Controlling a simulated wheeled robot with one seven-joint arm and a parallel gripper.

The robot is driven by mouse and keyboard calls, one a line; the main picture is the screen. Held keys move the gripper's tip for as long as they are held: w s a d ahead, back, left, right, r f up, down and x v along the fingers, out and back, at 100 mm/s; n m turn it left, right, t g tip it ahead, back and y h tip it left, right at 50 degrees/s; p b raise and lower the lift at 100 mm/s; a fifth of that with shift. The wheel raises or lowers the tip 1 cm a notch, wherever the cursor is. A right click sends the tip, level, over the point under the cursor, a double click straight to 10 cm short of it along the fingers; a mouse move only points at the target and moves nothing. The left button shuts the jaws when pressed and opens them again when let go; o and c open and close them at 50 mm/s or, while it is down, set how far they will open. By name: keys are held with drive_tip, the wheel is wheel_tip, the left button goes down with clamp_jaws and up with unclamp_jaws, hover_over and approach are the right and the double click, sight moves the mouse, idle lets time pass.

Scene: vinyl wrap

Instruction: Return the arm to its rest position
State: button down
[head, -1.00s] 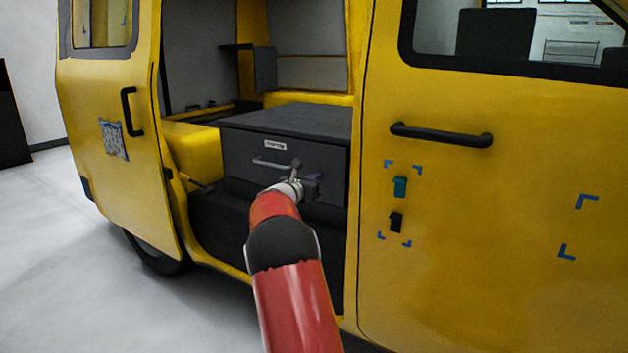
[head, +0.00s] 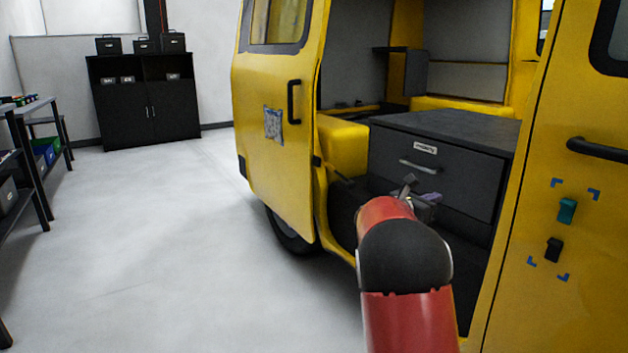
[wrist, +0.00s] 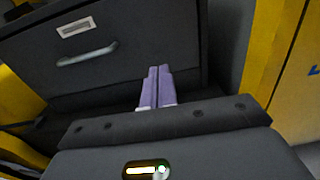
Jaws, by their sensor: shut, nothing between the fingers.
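My gripper (head: 432,197) is at the end of my red and black arm, in front of the yellow van's open side doorway. In the wrist view its two purple fingers (wrist: 156,87) lie side by side, shut, with nothing between them. Behind it is a dark grey drawer unit (head: 440,168) with a bar handle (head: 419,166) and a small label. The drawer front looks closed. In the wrist view the drawer handle (wrist: 86,55) is up and left of the fingertips, apart from them.
The yellow door (head: 270,150) stands left of the doorway. The right-hand yellow panel (head: 545,300) carries a teal piece (head: 567,210), a black piece (head: 554,249) and blue corner marks. A black cabinet (head: 147,108) and a shelf rack (head: 30,150) are farther left. Open floor lies between.

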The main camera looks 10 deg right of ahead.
drive_tip(key=s+a+m+g+y, duration=0.2)
drive_tip(key=s+a+m+y, duration=0.2)
drive_tip(key=s+m, duration=0.5)
drive_tip(key=s+a+f+m+y, duration=0.2)
drive_tip(key=s+a+m+y, duration=0.2)
drive_tip(key=s+a, duration=0.5)
drive_tip(key=s+a+f+m+t+y, duration=0.1)
drive_tip(key=s+a+f+m+y, duration=0.2)
drive_tip(key=s+a, duration=0.6)
drive_tip(key=s+a+f+m+y, duration=0.3)
drive_tip(key=s+a+m+y, duration=0.2)
drive_tip(key=s+a, duration=0.4)
drive_tip(key=shift+s+m+y+p, duration=0.4)
drive_tip(key=shift+s+y, duration=0.1)
drive_tip(key=shift+s, duration=0.3)
drive_tip(key=shift+a, duration=0.1)
